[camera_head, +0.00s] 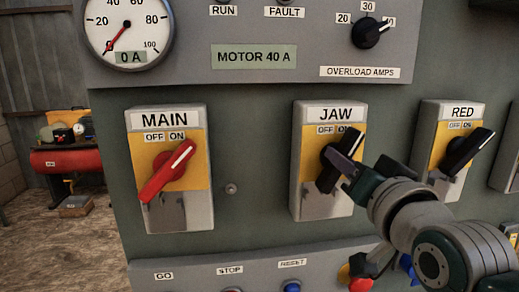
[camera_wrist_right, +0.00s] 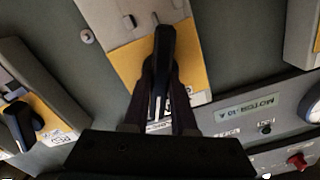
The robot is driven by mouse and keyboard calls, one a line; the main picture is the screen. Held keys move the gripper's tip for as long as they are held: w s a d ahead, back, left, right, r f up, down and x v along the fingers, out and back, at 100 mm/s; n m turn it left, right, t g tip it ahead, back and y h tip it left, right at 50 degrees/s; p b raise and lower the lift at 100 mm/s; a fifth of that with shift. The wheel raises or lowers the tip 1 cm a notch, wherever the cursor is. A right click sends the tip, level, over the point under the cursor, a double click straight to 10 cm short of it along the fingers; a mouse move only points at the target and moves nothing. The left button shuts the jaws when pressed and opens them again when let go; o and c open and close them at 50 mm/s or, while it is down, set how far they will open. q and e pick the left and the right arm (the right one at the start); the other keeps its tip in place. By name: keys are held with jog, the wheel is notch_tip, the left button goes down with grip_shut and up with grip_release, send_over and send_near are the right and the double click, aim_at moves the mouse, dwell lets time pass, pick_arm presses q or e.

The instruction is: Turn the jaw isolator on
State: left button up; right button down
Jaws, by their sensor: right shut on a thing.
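The JAW isolator (camera_head: 309,185) is a grey box with a yellow plate marked OFF and ON and a black turn handle (camera_wrist_right: 164,50). In the head view the handle slants, its upper end toward the ON label at upper right. My right gripper (camera_head: 345,172) is at this handle, coming in from the lower right and partly hiding it. In the right wrist view my right gripper (camera_wrist_right: 162,85) has one dark finger on each side of the handle, shut on it. The handle's white line shows between the fingers. My left gripper is in neither view.
The MAIN isolator (camera_head: 180,215) with a red handle stands left, and the RED isolator (camera_head: 434,150) with a black handle right. Above are a gauge (camera_head: 128,25) and the overload knob (camera_head: 368,33). Below are GO, STOP and RESET buttons (camera_head: 292,286). A red tank stands far left.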

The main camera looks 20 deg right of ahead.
jog(key=shift+m+p, duration=0.45)
jog(key=shift+m, duration=1.25)
jog(key=shift+d, duration=0.1)
jog(key=c, duration=0.7)
grip_release()
jog(key=shift+s+f, duration=0.1)
jog(key=b+v, duration=0.1)
jog(key=v, duration=0.8)
jog(key=shift+s, duration=0.4)
